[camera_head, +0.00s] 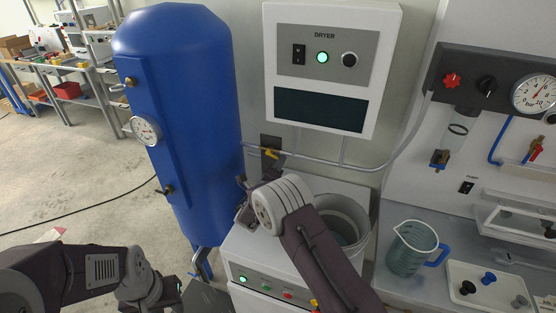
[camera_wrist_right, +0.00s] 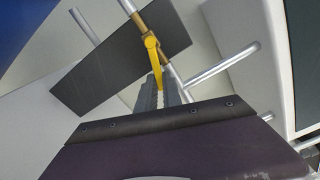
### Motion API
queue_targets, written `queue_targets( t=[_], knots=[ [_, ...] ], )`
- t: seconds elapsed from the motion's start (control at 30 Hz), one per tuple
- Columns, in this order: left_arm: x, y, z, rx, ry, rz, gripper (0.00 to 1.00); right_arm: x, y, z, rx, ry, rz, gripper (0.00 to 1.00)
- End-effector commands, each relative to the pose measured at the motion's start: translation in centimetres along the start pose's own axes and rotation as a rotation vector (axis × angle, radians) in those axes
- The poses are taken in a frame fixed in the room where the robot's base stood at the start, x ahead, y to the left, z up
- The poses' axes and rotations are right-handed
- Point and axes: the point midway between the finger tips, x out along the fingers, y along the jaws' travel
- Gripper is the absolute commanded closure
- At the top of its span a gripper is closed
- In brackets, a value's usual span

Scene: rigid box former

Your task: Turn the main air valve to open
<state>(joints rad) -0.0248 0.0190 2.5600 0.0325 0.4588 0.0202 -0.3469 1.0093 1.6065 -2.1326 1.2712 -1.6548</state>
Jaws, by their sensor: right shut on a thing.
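The main air valve has a yellow lever (camera_head: 271,153) on the pipe between the blue tank and the dryer. In the right wrist view the yellow lever (camera_wrist_right: 151,48) sits on a brass valve body in front of a dark plate, its lower end between my fingers. My right gripper (camera_wrist_right: 158,88) is shut on the lever. In the head view my right wrist hides most of that gripper. My left arm is low at the left, and its fingers cannot be made out clearly.
The blue tank (camera_head: 185,110) stands left of the valve and the white dryer (camera_head: 331,60) hangs above right. Below are a white machine (camera_head: 262,262) and a grey bucket (camera_head: 357,255). A jug (camera_head: 408,252) stands on the bench at right. The floor at left is open.

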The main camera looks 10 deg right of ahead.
Motion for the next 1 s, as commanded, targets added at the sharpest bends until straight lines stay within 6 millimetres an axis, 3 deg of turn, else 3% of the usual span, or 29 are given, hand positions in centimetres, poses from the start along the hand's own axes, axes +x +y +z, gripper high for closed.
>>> queue_targets(
  t=[0.1,0.4,1.0],
  knots=[
    [-1.5,0.0,-0.1,0.0,0.0,0.0,0.68,0.0,-1.0,0.3,-0.094,-0.002,0.0,1.0],
    [-3.1,0.1,-0.3,0.0,0.0,0.0,0.68,0.0,-1.7,0.4,-0.276,-0.002,0.001,1.0],
    [-3.8,0.1,-0.4,0.0,0.0,0.0,0.68,0.0,-1.9,0.5,-0.372,-0.003,0.0,1.0]
  ],
)
